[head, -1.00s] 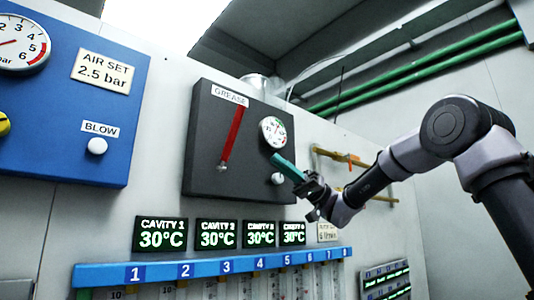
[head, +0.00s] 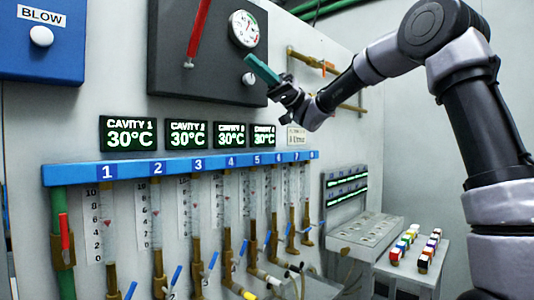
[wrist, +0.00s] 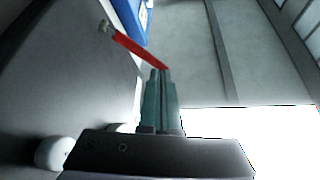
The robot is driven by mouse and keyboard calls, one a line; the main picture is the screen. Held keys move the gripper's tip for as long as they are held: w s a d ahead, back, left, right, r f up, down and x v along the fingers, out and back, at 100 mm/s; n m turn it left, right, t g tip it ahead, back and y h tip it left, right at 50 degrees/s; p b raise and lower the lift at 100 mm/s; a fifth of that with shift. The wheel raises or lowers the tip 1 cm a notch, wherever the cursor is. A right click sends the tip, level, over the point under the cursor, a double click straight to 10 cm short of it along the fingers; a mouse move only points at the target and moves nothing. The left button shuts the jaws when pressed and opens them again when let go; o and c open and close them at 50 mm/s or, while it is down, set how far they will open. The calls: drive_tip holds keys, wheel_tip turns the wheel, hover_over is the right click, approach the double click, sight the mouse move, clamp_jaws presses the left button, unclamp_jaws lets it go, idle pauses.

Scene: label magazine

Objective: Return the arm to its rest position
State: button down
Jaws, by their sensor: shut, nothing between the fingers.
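My gripper (head: 262,70) is at the end of my raised arm, in front of the dark grease panel (head: 150,60) in the head view. Its teal fingers lie together with nothing between them. In the wrist view the shut fingers (wrist: 160,95) point up the picture, and the red lever (wrist: 140,48) of the panel shows beyond their tips. My arm reaches in from the right, bent at a high elbow. In the head view the fingers overlap the panel near its gauge (head: 244,29) and white knob (head: 249,78); I cannot tell whether they touch it.
Below are cavity displays (head: 130,133) and a blue numbered rail (head: 75,173) with several flow tubes and valves. A brass pipe (head: 345,103) runs behind my wrist. At lower right stand a grey tray (head: 368,229) and a block of coloured pieces (head: 409,249). A blue panel (head: 70,65) is at left.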

drive_tip(key=s+d+f+m+t+h, duration=0.2)
drive_tip(key=s+f+m+t+h, duration=0.1)
drive_tip(key=s+f+m+t, duration=0.4)
drive_tip(key=s+d+f+m+t+h, duration=0.2)
drive_tip(key=s+f+m+t+h, duration=0.15)
drive_tip(key=f, duration=0.55)
drive_tip(key=d+f+m+t+h, duration=0.3)
drive_tip(key=d+f+m+t, duration=0.1)
drive_tip(key=d, duration=0.4)
drive_tip(key=s+d+f+m+t+h, duration=0.1)
drive_tip(key=d+f+m+t+h, duration=0.2)
drive_tip(key=d+m, duration=0.3)
drive_tip(key=d+f+m+t+h, duration=0.3)
drive_tip(key=d+f+m+t, duration=0.1)
drive_tip(key=d, duration=0.8)
drive_tip(key=shift+s+d+f+m+t+h, duration=0.25)
drive_tip(key=shift+f+m+t+h, duration=0.15)
drive_tip(key=shift+m, duration=0.55)
